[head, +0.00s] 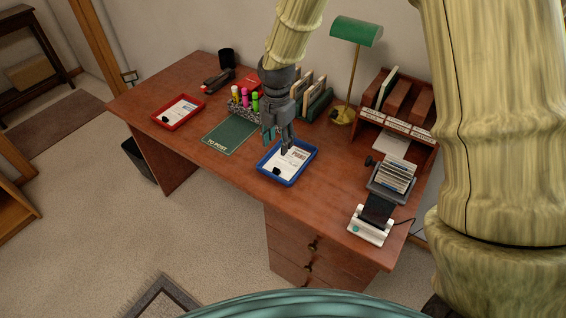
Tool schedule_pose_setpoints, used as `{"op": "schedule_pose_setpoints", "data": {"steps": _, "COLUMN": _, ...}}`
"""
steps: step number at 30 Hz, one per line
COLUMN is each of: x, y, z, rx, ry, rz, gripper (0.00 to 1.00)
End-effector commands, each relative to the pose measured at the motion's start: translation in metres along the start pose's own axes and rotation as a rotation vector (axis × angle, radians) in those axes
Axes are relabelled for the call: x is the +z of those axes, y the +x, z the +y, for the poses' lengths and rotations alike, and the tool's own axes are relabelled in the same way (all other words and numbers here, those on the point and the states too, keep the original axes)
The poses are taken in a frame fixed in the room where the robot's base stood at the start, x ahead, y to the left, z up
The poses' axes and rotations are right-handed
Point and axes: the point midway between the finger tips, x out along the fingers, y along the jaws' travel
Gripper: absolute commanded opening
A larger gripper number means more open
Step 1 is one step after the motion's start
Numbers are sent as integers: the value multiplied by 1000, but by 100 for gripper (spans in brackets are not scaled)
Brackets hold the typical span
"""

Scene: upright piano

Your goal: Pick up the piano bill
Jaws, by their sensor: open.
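A blue tray (262,170) on the desk holds a white printed paper (297,157) with a small black object (277,171) on it. A red tray (196,104) at the desk's left holds another white paper (180,108), also with a small black object. The print is too small to read, so I cannot tell which paper is the piano bill. My gripper (278,143) is open and points down over the upper left part of the blue tray. It hides part of that tray and paper. I cannot tell its exact height above them.
A green "TO POST" mat (230,136) lies left of the blue tray. Behind stand a pen holder (243,106) with markers, an upright rack (318,103) and a green lamp (356,32). A labelled sorter (398,128), card holder (394,178) and white device (370,225) fill the right.

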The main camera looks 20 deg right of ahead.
Motion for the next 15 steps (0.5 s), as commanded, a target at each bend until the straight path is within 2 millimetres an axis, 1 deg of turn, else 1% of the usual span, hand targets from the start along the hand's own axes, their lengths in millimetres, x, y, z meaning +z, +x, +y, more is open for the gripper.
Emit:
{"op": "schedule_pose_setpoints", "data": {"steps": 1, "x": 0, "y": 12, "z": 1, "rx": 0, "ry": -1, "rz": 0, "gripper": 45}}
{"op": "schedule_pose_setpoints", "data": {"steps": 8, "x": -3, "y": 22, "z": 4, "rx": 0, "ry": -8, "rz": 0, "gripper": 45}}
{"op": "schedule_pose_setpoints", "data": {"steps": 11, "x": -5, "y": 32, "z": 5, "rx": -2, "ry": -10, "rz": 1, "gripper": 45}}
{"op": "schedule_pose_setpoints", "data": {"steps": 15, "x": -5, "y": 51, "z": 6, "rx": -2, "ry": -12, "rz": 1, "gripper": 45}}
